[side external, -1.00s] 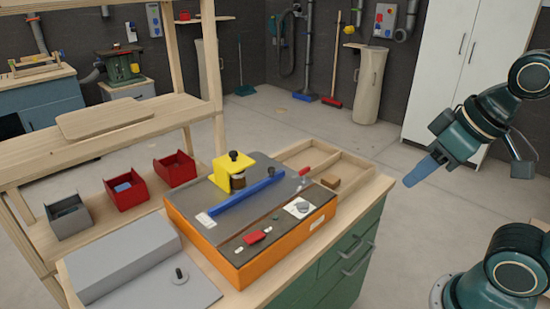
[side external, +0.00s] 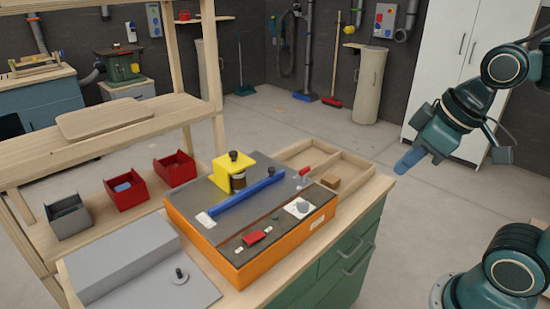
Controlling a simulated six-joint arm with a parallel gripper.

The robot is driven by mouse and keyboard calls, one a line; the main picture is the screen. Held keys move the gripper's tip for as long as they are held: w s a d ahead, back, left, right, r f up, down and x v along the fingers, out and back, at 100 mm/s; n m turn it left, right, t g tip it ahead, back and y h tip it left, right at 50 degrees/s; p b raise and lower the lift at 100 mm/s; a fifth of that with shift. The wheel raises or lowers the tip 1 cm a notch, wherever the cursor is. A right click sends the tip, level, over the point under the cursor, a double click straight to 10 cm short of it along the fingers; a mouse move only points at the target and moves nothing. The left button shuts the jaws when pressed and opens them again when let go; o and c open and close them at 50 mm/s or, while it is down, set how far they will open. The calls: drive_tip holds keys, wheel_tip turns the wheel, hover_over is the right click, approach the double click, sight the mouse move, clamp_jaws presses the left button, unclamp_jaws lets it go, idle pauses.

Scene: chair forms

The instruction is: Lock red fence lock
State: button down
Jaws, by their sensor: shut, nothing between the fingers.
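The red fence lock (side external: 304,171) is a small red lever at the far right corner of the orange machine's dark top, near the right end of the blue fence (side external: 246,196). The fence lies across the dark top, in front of the yellow block. My gripper (side external: 402,168) is at the right, in the air beyond the bench's right edge, well apart from the lock. Its blue fingers are together and empty, pointing down and left. Whether the lever is locked cannot be told at this size.
The orange machine (side external: 240,262) stands on a wooden bench over green drawers (side external: 345,262). A yellow block (side external: 228,176) stands behind the fence. A wooden tray (side external: 352,160) with a brown block (side external: 330,181) lies behind the lock. Red bins (side external: 126,192) sit left. Air between gripper and lock is clear.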

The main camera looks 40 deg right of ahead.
sight(304, 175)
drive_tip(key=w+d+f+n+y, duration=0.2)
drive_tip(key=w+d+f+n, duration=0.3)
drive_tip(key=w+d+n, duration=0.2)
drive_tip(key=w+d+f+n+y, duration=0.2)
drive_tip(key=w+d+f+n, duration=0.4)
drive_tip(key=w, duration=0.5)
drive_tip(key=shift+w+d+f+n, duration=0.35)
drive_tip(key=shift+d+n, duration=0.15)
drive_tip(key=shift+n, duration=0.3)
drive_tip(key=x, duration=1)
drive_tip(key=shift+w+a+r, duration=0.1)
drive_tip(key=shift+a+r, duration=0.05)
drive_tip(key=shift+r, duration=0.05)
drive_tip(key=shift+w, duration=2.05)
